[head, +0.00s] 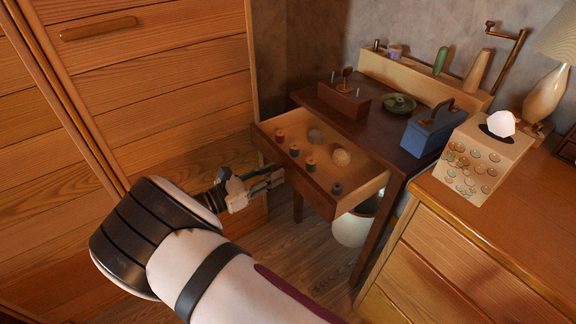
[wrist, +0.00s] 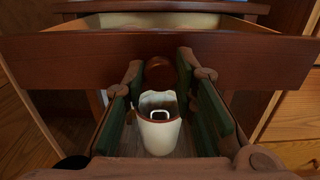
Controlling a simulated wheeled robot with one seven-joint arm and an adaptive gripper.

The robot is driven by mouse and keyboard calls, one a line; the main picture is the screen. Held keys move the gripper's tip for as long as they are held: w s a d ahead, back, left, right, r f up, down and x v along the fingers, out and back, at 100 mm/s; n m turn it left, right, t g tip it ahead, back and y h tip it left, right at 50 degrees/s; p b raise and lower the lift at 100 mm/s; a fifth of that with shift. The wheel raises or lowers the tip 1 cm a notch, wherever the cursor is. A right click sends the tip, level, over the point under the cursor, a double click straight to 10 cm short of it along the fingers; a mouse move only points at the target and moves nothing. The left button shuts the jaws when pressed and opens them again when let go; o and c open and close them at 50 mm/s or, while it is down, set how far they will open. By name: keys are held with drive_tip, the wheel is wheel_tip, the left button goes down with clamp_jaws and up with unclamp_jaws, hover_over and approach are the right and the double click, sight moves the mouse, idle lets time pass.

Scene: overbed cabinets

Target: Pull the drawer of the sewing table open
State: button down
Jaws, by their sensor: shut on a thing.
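The sewing table (head: 343,121) is dark wood and stands against the wall. Its drawer (head: 312,191) is pulled out well beyond the table's edge, and its pale inside shows several thread spools and two round balls. In the wrist view the dark red-brown drawer front (wrist: 70,60) spans the picture. A round knob (wrist: 160,72) on it sits between my two green-padded fingers. My gripper (head: 272,181) is at the drawer front, shut on the knob. The knob is hidden in the head view.
A pale bin (head: 354,229) stands on the floor under the drawer. A blue box (head: 428,134) and a green dish (head: 399,103) are on the tabletop. A wooden dresser (head: 470,262) with a tissue box (head: 474,162) is at right. A tall wooden cabinet (head: 165,90) is at left.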

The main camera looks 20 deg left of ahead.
drive_tip(key=shift+v, duration=1.2)
drive_tip(key=c, duration=1.3)
unclamp_jaws()
drive_tip(key=v, duration=1.2)
